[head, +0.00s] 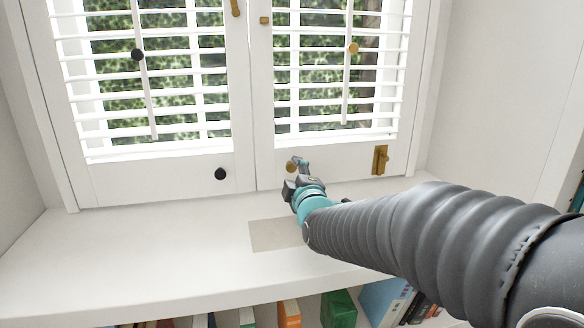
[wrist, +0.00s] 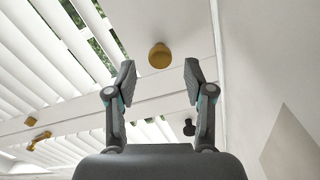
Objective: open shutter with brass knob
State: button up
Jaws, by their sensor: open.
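The right shutter panel (head: 330,160) has white slats and a round brass knob (head: 291,167) on its lower left rail. It looks shut, side by side with the left shutter panel (head: 130,180), which has a black knob (head: 220,174) low down. My gripper (head: 296,174) is at the brass knob, and its fingers partly overlap the knob in the head view. In the wrist view my gripper (wrist: 160,82) is open and empty. The brass knob (wrist: 160,56) shows in the gap between the fingertips, a little beyond them. No finger visibly touches it.
A brass plate (head: 380,160) is on the right panel's lower right. Tilt rods carry a black knob (head: 137,54) and a brass knob (head: 353,48). Brass catches (head: 235,8) sit near the seam. The white sill (head: 130,250) is bare apart from a flat beige patch (head: 275,235); books stand below.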

aim_at(292, 168)
jog(key=shift+x, duration=1.95)
